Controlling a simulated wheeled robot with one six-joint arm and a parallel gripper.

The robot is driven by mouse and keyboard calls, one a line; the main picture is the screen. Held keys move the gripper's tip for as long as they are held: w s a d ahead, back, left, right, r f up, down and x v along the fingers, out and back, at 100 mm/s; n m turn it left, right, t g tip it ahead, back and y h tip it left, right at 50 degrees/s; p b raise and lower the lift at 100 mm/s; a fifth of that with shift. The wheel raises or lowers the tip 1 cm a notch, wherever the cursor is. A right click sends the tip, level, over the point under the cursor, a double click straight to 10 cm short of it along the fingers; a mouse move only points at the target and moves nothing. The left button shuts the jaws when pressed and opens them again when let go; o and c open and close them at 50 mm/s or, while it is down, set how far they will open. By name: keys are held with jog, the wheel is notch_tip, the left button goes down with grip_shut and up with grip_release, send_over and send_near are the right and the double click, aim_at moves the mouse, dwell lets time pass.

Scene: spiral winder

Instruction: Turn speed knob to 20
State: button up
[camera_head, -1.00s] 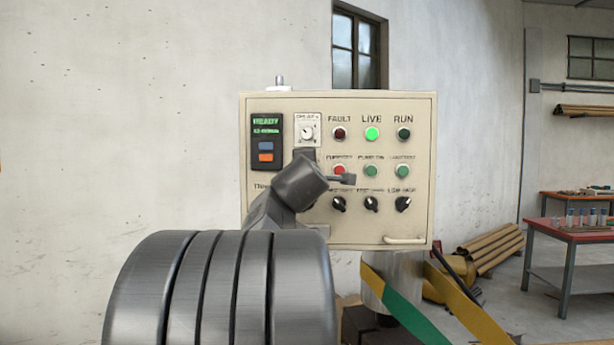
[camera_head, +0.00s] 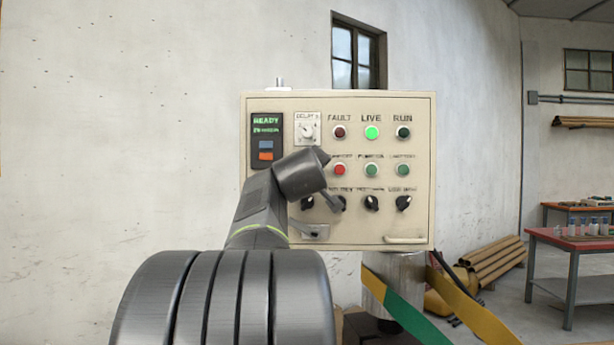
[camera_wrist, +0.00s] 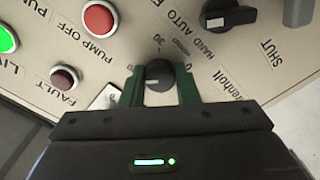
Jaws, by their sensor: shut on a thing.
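The speed knob (camera_wrist: 159,74) is a small dark round knob on the beige control panel (camera_head: 420,215). A printed scale with a "30" shows above it in the wrist view. The two green fingers of my gripper (camera_wrist: 160,86) are shut on its sides. A pale mark shows on the knob's face, but I cannot read its exact setting. In the head view my gripper's wrist (camera_head: 300,173) covers the knob and the fingers. The display (camera_head: 266,138) on the panel's left shows READY in green; its smaller line is unreadable.
Close to the gripper are a white-plated delay dial (camera_head: 307,131), a red pump-off button (camera_head: 340,169) and a black HAND/AUTO selector (camera_wrist: 230,16). The FAULT lamp (camera_head: 340,132) is dark; the LIVE lamp (camera_head: 371,132) is lit green. A red table (camera_head: 575,240) stands far right.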

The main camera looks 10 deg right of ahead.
jog(key=shift+m, duration=0.4)
jog(key=o, duration=1)
jog(key=shift+c, duration=0.2)
jog(key=s+a+b, duration=0.2)
jog(key=s+b, duration=0.1)
jog(key=s, duration=1)
jog(key=shift+s+a, duration=0.25)
jog(key=shift+a, duration=0.15)
jog(key=w+d+p, duration=0.2)
jog(key=w, duration=1.1)
jog(key=shift+w+d+p, duration=0.3)
jog(key=shift+d+p, duration=0.1)
